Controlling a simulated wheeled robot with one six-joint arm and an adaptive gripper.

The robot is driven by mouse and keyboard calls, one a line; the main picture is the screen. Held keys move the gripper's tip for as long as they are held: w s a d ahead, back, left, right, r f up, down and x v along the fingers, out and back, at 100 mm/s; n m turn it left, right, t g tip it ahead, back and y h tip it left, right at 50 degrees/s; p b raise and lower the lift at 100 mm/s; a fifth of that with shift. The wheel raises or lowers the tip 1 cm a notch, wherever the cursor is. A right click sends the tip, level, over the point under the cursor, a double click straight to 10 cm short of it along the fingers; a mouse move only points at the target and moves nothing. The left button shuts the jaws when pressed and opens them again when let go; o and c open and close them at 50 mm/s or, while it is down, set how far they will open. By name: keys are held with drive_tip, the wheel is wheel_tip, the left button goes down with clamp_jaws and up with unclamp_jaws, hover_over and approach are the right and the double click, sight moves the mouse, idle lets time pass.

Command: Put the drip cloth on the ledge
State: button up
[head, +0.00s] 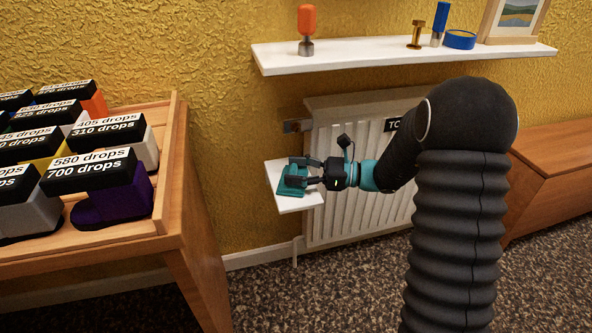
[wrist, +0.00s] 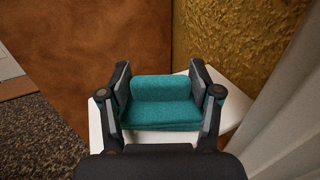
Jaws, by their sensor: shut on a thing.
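The drip cloth (wrist: 165,103) is a folded teal cloth; in the head view it shows as a small teal shape (head: 291,182) at the end of my arm. My gripper (wrist: 161,88) is shut on it, with one finger on each side. It also shows in the head view (head: 305,174). A small white ledge (head: 297,200) sticks out low on the wall, left of the radiator. The cloth is over this ledge; its white surface (wrist: 220,122) shows below and around the cloth. I cannot tell whether the cloth touches it.
A white radiator (head: 345,208) stands right beside the small ledge. A higher white shelf (head: 390,52) holds a red-handled tool (head: 307,25), a blue ring (head: 460,39) and a picture frame. A wooden bench (head: 560,165) is right.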

drive_tip(key=shift+f, duration=0.15)
drive_tip(key=o, duration=1.1)
